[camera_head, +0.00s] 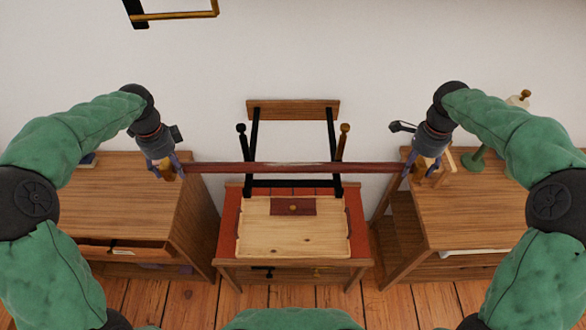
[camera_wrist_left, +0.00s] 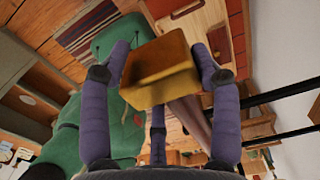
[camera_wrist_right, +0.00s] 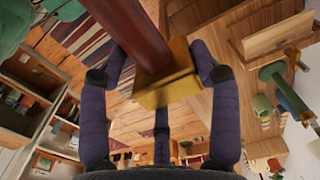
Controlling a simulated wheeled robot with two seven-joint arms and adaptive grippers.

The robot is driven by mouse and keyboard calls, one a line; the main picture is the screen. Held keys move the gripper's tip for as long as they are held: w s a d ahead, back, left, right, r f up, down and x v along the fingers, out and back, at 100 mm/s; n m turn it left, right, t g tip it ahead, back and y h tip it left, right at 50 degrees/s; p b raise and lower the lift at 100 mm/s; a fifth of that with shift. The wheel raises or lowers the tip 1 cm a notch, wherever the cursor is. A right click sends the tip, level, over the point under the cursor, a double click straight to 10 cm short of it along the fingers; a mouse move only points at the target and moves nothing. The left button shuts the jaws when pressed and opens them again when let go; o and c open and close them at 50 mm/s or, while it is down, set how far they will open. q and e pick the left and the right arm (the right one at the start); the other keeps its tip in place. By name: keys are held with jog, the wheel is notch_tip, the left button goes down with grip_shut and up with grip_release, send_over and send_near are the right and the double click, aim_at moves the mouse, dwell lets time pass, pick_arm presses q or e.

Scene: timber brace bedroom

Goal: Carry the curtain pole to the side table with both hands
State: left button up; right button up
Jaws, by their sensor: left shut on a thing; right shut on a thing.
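The curtain pole (camera_head: 295,168) is a long dark red bar, held roughly level across the middle of the head view. My left gripper (camera_head: 168,171) is shut on its left end, and my right gripper (camera_head: 423,167) is shut on its right end. Each end carries a yellow-brown block, seen between the fingers in the left wrist view (camera_wrist_left: 160,75) and the right wrist view (camera_wrist_right: 166,88). A small table with a red top (camera_head: 228,225), perhaps the side table, stands below the pole's middle; the pole appears above its back part.
Wooden cabinets stand left (camera_head: 125,200) and right (camera_head: 465,215) of the small table. A light wooden board (camera_head: 295,240) lies on the table. A dark-framed rack (camera_head: 293,108) with a wooden top bar rises behind it. A green stand (camera_head: 475,162) is on the right cabinet.

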pick_arm(q)
jog(key=shift+a, duration=0.2)
pick_arm(e)
jog(key=shift+d, duration=0.2)
